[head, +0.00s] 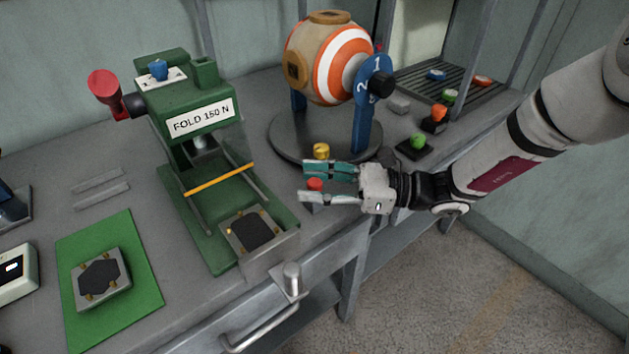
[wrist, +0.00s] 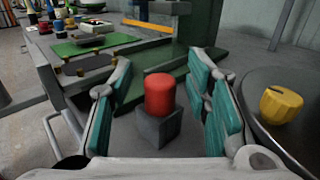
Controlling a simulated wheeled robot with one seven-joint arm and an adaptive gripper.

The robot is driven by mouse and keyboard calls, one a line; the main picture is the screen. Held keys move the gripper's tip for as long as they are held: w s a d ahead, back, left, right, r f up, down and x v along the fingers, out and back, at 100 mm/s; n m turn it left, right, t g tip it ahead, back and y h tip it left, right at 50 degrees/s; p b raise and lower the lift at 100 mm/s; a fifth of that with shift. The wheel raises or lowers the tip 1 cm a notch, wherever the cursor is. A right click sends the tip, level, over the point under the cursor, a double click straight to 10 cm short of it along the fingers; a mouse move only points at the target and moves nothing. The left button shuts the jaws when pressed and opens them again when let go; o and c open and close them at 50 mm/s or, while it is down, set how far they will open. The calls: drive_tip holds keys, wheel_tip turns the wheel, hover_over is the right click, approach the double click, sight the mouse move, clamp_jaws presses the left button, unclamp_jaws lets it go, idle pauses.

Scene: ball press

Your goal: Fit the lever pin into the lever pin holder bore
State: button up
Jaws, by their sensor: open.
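A red cylinder (head: 315,184), which looks like the lever pin's head, stands upright near the table's front edge. In the wrist view the red cylinder (wrist: 159,96) is on top of a small grey block (wrist: 159,133), which may be the holder. The pin's lower part and any bore are hidden, so I cannot tell how deep it sits. My gripper (head: 304,182) is open, with one teal-padded finger on each side of the red cylinder. The wrist view shows gaps between the cylinder and both pads.
The green press (head: 185,110) with a red lever knob (head: 103,85) stands to the left. A round dark base (head: 285,135) with a striped ball (head: 330,60) is just behind my gripper. A yellow knob (wrist: 281,104) is close to the right finger.

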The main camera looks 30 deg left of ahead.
drive_tip(key=v, duration=1.1)
drive_tip(key=shift+w+d, duration=0.15)
drive_tip(key=shift+d, duration=0.25)
drive_tip(key=s+d+r+n+h, duration=0.8)
drive_tip(key=s+d, duration=0.3)
drive_tip(key=s, duration=0.1)
drive_tip(key=s+d+r+n+t+h, duration=0.1)
drive_tip(key=s+d+n+t+h, duration=0.25)
drive_tip(key=s+d, duration=0.5)
drive_tip(key=s+d+r+n+t+h, duration=0.15)
drive_tip(key=s+d+t+h, duration=0.35)
drive_tip(key=d, duration=0.6)
wheel_tip(320, 180, up, 18)
drive_tip(key=t+p, duration=0.2)
drive_tip(key=p, duration=1.5)
drive_tip(key=shift+w+r+t, duration=0.15)
drive_tip(key=shift+t, duration=0.2)
